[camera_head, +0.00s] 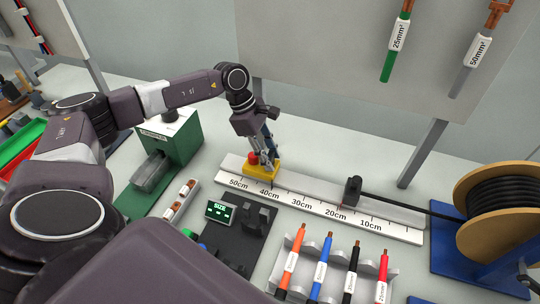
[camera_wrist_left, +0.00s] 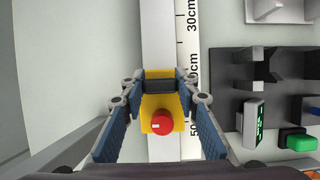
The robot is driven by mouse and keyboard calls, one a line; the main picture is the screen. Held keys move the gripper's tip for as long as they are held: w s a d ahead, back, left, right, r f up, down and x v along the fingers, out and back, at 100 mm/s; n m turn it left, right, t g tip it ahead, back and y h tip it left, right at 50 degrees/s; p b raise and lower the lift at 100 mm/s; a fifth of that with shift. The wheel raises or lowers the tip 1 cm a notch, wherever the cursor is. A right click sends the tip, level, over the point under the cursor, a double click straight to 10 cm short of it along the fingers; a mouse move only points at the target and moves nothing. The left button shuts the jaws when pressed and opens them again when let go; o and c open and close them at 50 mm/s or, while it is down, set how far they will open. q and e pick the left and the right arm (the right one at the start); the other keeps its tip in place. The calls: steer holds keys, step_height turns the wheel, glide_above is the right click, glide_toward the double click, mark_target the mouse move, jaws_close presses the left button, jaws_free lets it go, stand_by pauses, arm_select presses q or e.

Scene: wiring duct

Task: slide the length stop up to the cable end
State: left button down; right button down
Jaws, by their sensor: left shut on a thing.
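The length stop (camera_head: 262,171) is a yellow block with a red knob, on the white measuring rail (camera_head: 394,229) near the 40 cm mark. My left gripper (camera_head: 266,160) is over it, its fingers on both sides and shut on it. In the left wrist view the yellow block (camera_wrist_left: 150,104) and red knob (camera_wrist_left: 162,123) show between the fingers (camera_wrist_left: 160,86). The black cable (camera_head: 412,207) runs from the reel to a black block (camera_head: 352,191) on the rail near 20 cm; its exact end is hard to make out there. My right gripper is not in view.
The rail between the stop and the black block looks clear. A cable reel (camera_head: 500,210) stands on a blue base at right. A rack of coloured cable pieces (camera_head: 320,270) and a dark fixture with a SIZE display (camera_head: 221,211) are in front. A green machine (camera_head: 185,140) stands left.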

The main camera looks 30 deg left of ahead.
arm_select(q)
steer(key=w+d+b, duration=0.1)
steer(key=d+b, duration=0.1)
steer(key=d, duration=0.4)
steer(key=w+d+b, duration=0.2)
steer(key=d, duration=0.5)
steer(key=w+d+b, duration=0.2)
steer(key=d, duration=0.5)
steer(key=shift+d+b, duration=0.15)
steer(key=shift+b, duration=0.25)
steer(key=shift+r, duration=0.15)
steer(key=c, duration=1.9)
jaws_free()
steer(key=o, duration=0.4)
steer(key=shift+d, duration=0.2)
steer(key=shift+a, duration=0.15)
